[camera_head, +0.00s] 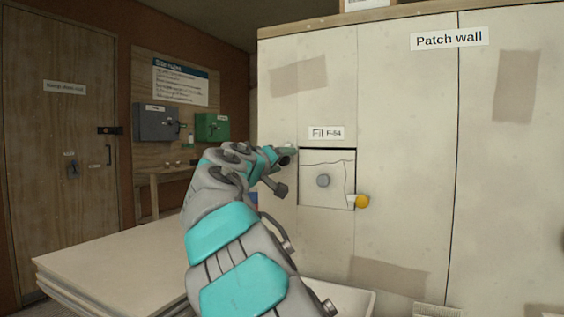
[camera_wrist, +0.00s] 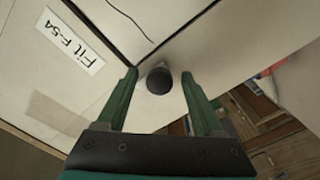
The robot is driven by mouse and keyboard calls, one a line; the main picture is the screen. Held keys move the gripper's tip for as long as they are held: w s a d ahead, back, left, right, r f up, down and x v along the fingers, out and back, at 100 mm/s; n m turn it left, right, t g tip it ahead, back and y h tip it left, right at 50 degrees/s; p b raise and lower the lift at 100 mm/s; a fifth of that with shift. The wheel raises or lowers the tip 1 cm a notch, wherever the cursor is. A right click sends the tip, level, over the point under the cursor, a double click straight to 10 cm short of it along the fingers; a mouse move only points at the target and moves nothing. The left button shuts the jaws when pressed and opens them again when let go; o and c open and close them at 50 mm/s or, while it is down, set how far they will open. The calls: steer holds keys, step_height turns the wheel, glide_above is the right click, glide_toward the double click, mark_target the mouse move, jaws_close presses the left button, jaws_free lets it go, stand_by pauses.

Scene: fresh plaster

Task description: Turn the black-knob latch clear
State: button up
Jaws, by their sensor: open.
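The black knob (camera_wrist: 158,80) shows in the wrist view on a small pale plate, at a lower corner of the fill panel in that view. My gripper (camera_wrist: 158,74) is open, with one green finger on each side of the knob; I cannot tell if either touches it. In the head view my gripper (camera_head: 289,153) is at the left edge of the square fill panel (camera_head: 340,170) and largely hides that latch. The panel carries a grey round knob (camera_head: 323,181) and a dark crack line. A yellow knob (camera_head: 362,201) sits at its lower right corner.
The patch wall (camera_head: 405,150) fills the right side, with a label (camera_head: 326,133) above the panel. Stacked boards (camera_head: 120,262) lie at lower left. A pale tray (camera_head: 345,297) is below the panel. Grey and green boxes hang on the back wall beside a wooden door (camera_head: 65,150).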

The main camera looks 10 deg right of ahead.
steer(key=shift+s, duration=0.1)
steer(key=b+v, duration=0.1)
steer(key=v, duration=0.6)
steer(key=shift+s+a, duration=0.2)
steer(key=shift+a, duration=0.05)
